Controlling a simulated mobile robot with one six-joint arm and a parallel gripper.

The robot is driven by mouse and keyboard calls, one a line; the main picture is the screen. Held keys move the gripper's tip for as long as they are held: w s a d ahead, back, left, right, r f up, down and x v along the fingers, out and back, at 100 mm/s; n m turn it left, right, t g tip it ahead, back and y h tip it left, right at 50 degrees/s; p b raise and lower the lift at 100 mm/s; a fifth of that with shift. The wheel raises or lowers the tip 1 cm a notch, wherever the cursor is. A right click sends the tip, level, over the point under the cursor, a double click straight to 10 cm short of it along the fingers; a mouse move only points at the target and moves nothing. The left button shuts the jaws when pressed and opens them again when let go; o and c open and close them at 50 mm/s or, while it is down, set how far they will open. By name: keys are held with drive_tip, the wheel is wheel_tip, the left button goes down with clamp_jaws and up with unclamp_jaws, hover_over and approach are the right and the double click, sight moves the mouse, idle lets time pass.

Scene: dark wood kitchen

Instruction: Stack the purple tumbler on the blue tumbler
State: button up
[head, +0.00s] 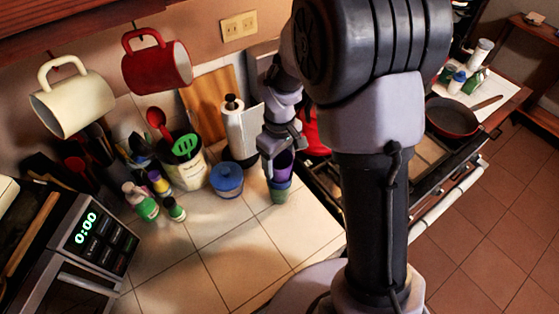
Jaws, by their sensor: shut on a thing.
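The purple tumbler (284,166) is upright between the fingers of my gripper (281,157), which is shut on it and points down. Directly below it, a blue-green tumbler (279,194), which looks like the blue tumbler, stands on the tiled counter. The purple tumbler's lower end meets or overlaps the blue tumbler's rim in the head view. I cannot tell whether it is inside, resting on it or just above it. The gripper fingers hide part of the purple tumbler.
A utensil crock (184,168) and small bottles (145,203) are farther left. A red kettle (313,134) and stove are right. The front counter (230,245) is clear.

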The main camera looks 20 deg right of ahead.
drive_tip(key=shift+f+b, duration=0.4)
drive_tip(key=shift+f, duration=0.2)
drive_tip(key=o, duration=1.4)
drive_tip(key=shift+r, duration=0.15)
wheel_tip(320, 180, up, 13)
drive_tip(key=p, duration=0.4)
wheel_tip(320, 180, up, 5)
drive_tip(key=m+t, duration=0.1)
drive_tip(key=m, duration=0.1)
hover_over(280, 178)
drive_tip(key=s+a+r+m+t, duration=0.1)
drive_tip(key=s+r+m, duration=0.1)
drive_tip(key=s, duration=0.3)
drive_tip(key=s+a+r+m+t+y, duration=0.1)
drive_tip(key=s+r+m+t, duration=0.1)
drive_tip(key=s, duration=0.3)
drive_tip(key=s+a+r+m+t+y, duration=0.1)
drive_tip(key=s+r+m, duration=0.1)
drive_tip(key=s+m, duration=0.2)
drive_tip(key=shift+s+r+t, duration=0.3)
drive_tip(key=shift+s+t, duration=0.1)
drive_tip(key=shift+s, duration=0.45)
